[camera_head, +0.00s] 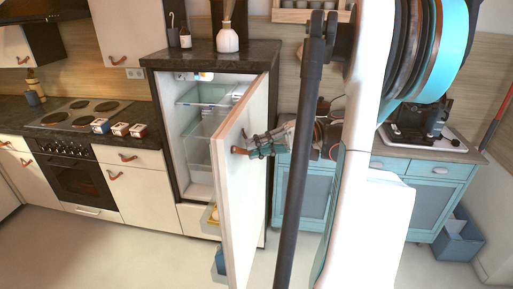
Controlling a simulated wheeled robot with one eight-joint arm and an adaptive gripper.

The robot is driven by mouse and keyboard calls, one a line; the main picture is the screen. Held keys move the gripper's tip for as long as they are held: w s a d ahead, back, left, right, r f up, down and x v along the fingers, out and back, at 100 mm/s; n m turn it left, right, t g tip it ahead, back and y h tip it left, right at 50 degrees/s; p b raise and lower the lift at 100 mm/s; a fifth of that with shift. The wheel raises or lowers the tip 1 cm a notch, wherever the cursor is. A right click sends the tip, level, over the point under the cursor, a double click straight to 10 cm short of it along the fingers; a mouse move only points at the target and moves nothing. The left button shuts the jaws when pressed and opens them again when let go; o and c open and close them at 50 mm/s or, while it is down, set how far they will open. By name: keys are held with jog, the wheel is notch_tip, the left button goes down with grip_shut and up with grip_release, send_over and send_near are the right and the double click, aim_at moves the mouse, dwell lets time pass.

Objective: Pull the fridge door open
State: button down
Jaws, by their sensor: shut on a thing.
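The fridge (200,135) stands in the middle of the kitchen in a dark-topped cabinet, with glass shelves and drawers showing inside. Its pale door (232,200) is swung well open toward the camera, hinged on the right. A brown leather pull (241,151) sits on the door's outer face. My gripper (252,148) is at this pull and shut on it, coming from the right side of the door. The fingertips are small in view and the exact hold is hard to see.
My arm covers much of the centre right. A stove and oven (72,170) stand left, with small boxes (120,129) on the counter. A vase (228,40) stands on top of the fridge cabinet. Blue cabinets (430,195) and a blue bin (458,236) are right. Floor at front left is clear.

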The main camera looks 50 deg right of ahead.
jog(key=shift+d, duration=0.15)
jog(key=c, duration=1.7)
grip_release()
jog(key=shift+w+d, duration=0.1)
jog(key=shift+w, duration=0.05)
jog(key=shift+o, duration=0.2)
